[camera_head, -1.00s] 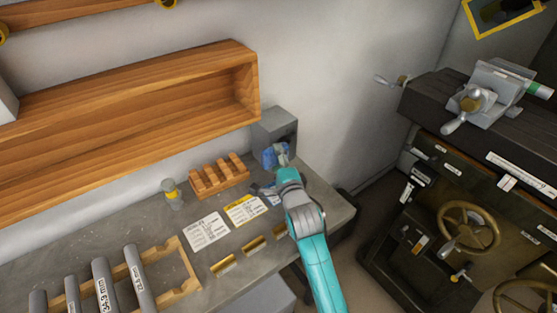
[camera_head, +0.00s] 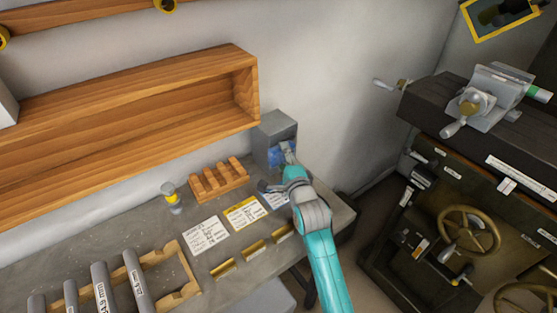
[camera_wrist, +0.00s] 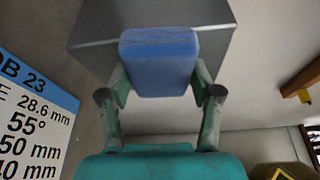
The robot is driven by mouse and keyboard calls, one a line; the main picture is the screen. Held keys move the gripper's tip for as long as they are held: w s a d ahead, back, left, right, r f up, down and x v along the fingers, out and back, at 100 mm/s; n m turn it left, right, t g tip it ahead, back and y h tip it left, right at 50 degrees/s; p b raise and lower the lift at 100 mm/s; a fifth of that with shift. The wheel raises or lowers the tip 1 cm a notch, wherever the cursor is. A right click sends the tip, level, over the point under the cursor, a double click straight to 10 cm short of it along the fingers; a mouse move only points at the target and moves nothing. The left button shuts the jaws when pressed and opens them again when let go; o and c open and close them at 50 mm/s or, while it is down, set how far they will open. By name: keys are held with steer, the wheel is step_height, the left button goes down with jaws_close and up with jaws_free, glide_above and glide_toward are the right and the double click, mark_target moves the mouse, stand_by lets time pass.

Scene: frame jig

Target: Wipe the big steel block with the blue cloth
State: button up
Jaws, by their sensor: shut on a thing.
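The big steel block (camera_head: 273,129) stands at the back right of the grey workbench, against the wall. The blue cloth (camera_head: 277,156) is in front of its face, low on the side toward me. In the wrist view the cloth (camera_wrist: 159,62) looks like a folded blue pad between my two fingers, with the grey block (camera_wrist: 215,52) right behind it. My gripper (camera_wrist: 160,95) is shut on the cloth. It also shows in the head view (camera_head: 288,160). The cloth overlaps the block face; I cannot tell for sure whether they touch.
A wooden rack (camera_head: 219,179) and a small yellow-banded bottle (camera_head: 172,197) stand left of the block. Printed cards (camera_head: 205,235) and brass pieces (camera_head: 223,268) lie in front. A wooden shelf (camera_head: 130,125) hangs above. A dark machine (camera_head: 450,180) stands right.

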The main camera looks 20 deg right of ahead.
mark_target(275, 155)
steer(key=shift+w+d, duration=0.5)
steer(key=shift+d, duration=0.7)
steer(key=shift+w+d, duration=0.45)
steer(key=shift+d, duration=0.75)
steer(key=shift+w+d, duration=0.5)
steer(key=shift+d, duration=0.7)
steer(key=shift+a, duration=0.15)
steer(key=shift+s+a, duration=0.6)
steer(key=shift+a, duration=1.05)
steer(key=shift+s+a, duration=0.65)
steer(key=shift+a, duration=0.95)
steer(key=shift+s+a, duration=0.6)
steer(key=shift+a, duration=1.05)
steer(key=shift+r, duration=0.2)
steer(key=shift+r, duration=1.05)
steer(key=w+d, duration=0.3)
steer(key=d, duration=0.7)
steer(key=shift+w, duration=0.35)
